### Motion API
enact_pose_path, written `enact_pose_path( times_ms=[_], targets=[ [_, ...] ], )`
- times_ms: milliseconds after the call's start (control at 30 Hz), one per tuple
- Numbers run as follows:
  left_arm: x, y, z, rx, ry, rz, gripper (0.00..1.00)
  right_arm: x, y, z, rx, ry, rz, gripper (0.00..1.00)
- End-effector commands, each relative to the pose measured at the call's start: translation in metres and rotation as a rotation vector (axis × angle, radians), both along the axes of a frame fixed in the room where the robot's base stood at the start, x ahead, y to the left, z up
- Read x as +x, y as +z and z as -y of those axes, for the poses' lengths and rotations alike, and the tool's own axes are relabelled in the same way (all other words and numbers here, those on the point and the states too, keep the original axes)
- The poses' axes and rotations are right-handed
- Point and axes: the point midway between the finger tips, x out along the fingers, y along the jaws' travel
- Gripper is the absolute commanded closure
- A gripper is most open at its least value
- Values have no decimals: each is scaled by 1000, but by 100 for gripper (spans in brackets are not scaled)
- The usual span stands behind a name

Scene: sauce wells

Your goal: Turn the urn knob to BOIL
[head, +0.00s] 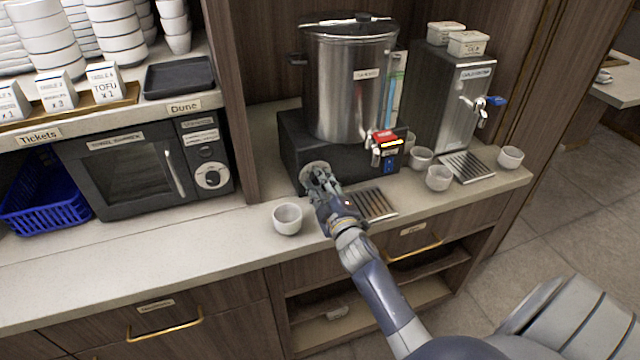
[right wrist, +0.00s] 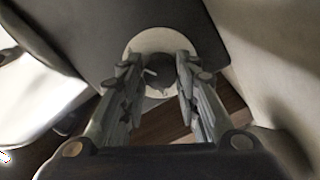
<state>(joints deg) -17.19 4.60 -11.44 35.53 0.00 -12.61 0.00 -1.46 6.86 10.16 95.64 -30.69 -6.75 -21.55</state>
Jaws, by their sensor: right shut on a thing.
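The steel urn (head: 350,85) stands on a black base (head: 290,140) on the counter. A round pale dial plate (head: 308,168) is on the base's front, at its left. My right gripper (head: 319,176) is at this dial and hides most of the knob in the head view. In the right wrist view the dark knob (right wrist: 156,72), with a pale pointer mark, sits on the pale dial plate (right wrist: 151,38). My right fingers (right wrist: 157,82) are closed on the knob from both sides. The dial's lettering is not readable. My left gripper is not in view.
A white cup (head: 288,219) stands just left of my right gripper. A drip grille (head: 374,204) lies right of it. The urn's red-handled tap (head: 385,138), several cups (head: 439,178) and a second dispenser (head: 455,100) are further right. A wooden partition (head: 232,100) stands left.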

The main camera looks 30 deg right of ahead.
Motion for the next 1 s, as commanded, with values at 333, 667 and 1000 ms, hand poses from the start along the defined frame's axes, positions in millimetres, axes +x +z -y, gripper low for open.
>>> enact_pose_path(
  times_ms=[333, 667, 1000],
  targets=[
    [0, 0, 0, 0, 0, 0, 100, 0, -1, 0, 0, 1, -1, 50],
    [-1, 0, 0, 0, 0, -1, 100, -19, -2, -5, 1, 1, -3, 50],
    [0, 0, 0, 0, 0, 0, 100, -86, -2, -21, 2, -1, -5, 50]
  ],
)
